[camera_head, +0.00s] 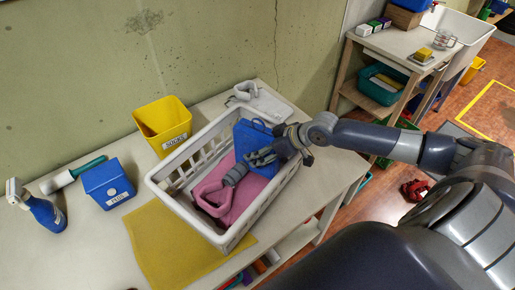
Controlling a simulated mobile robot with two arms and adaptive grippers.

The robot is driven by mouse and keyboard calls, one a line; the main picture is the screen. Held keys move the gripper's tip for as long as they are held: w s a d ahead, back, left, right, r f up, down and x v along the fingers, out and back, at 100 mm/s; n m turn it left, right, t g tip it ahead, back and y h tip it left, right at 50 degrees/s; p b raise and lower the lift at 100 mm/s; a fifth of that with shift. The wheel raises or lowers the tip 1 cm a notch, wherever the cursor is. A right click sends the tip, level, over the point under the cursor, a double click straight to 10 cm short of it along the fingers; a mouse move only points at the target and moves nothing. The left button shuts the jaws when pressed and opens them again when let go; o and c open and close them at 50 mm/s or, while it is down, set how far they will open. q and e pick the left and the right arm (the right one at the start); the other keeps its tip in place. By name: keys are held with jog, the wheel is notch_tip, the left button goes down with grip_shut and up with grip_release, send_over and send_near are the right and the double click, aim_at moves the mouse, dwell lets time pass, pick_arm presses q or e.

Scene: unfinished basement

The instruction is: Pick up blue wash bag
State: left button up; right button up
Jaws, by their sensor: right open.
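The blue wash bag (253,137) stands in the back right part of a white laundry basket (170,190) on the table. It has a raised top edge, and its lower part is partly hidden by my right gripper. My right gripper (260,158) reaches into the basket from the right. It is open, with its fingers in front of the bag; I cannot tell whether they touch it. My left gripper is not in view.
A pink bottle (211,192) and pink cloth (248,193) lie in the basket. Around it are a yellow bin (163,122), blue pegs box (107,183), spray bottle (46,215) and yellow cloth (165,250). A wooden shelf unit (398,45) stands behind right.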

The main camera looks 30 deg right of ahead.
aim_at(264, 124)
jog(key=c, duration=1.1)
jog(key=shift+c, duration=0.7)
notch_tip(264, 124, up, 10)
jog(key=shift+r+b, duration=0.1)
jog(key=shift+b, duration=0.75)
